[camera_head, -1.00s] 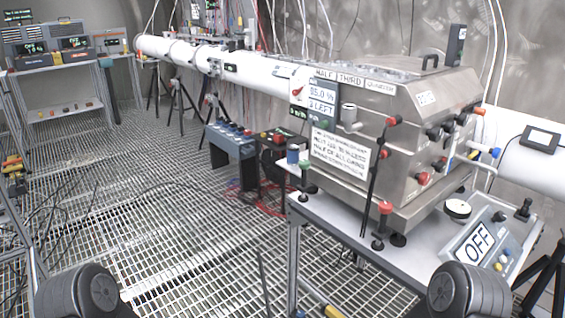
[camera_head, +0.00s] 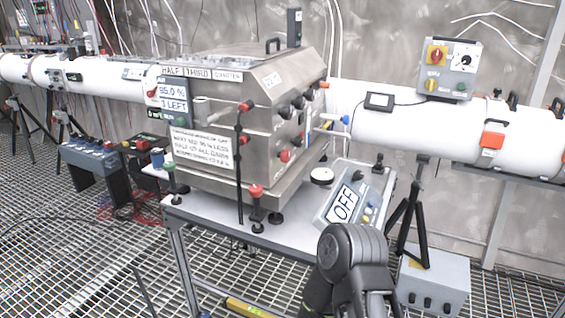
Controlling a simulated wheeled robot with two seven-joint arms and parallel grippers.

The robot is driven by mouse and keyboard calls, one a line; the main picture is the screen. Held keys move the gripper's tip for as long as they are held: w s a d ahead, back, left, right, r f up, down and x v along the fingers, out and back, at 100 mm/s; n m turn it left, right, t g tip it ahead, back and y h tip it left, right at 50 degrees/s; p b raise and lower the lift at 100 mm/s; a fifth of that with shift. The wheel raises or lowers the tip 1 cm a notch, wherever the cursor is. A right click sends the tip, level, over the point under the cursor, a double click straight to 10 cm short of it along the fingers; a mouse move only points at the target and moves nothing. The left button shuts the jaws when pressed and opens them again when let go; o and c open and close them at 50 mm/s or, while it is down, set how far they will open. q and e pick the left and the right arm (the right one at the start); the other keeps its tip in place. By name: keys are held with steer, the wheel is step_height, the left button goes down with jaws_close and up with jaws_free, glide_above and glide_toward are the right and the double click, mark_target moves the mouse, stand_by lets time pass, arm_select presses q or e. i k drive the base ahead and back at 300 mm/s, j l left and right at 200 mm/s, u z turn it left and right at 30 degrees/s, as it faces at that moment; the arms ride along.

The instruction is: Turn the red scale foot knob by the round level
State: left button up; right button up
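The steel box scale (camera_head: 225,120) stands on a grey wheeled-looking table (camera_head: 205,212) in the middle of the view. A red foot knob (camera_head: 255,190) sits on a black foot at its near corner. A round disc with a pale top and dark rim (camera_head: 321,175) lies on the table to the right of the box; it looks like the round level, but its bubble is too small to read. A dark link of my arm shows at the bottom, right of centre. Neither gripper is in view.
A sloped panel reading OFF (camera_head: 343,204) stands on the table's right part. A green knob (camera_head: 170,166) is at the box's left foot. A white pipe (camera_head: 420,129) runs behind. A grey box (camera_head: 434,279) and black tripod (camera_head: 405,215) stand right. Grating floor is open at lower left.

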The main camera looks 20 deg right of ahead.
mark_target(255, 191)
steer(key=i+l+z, duration=0.15)
steer(key=l+z, duration=0.25)
steer(key=i+l+z, duration=0.15)
steer(key=l+z, duration=0.2)
steer(key=i+l+z, duration=0.25)
steer(key=l+z, duration=0.15)
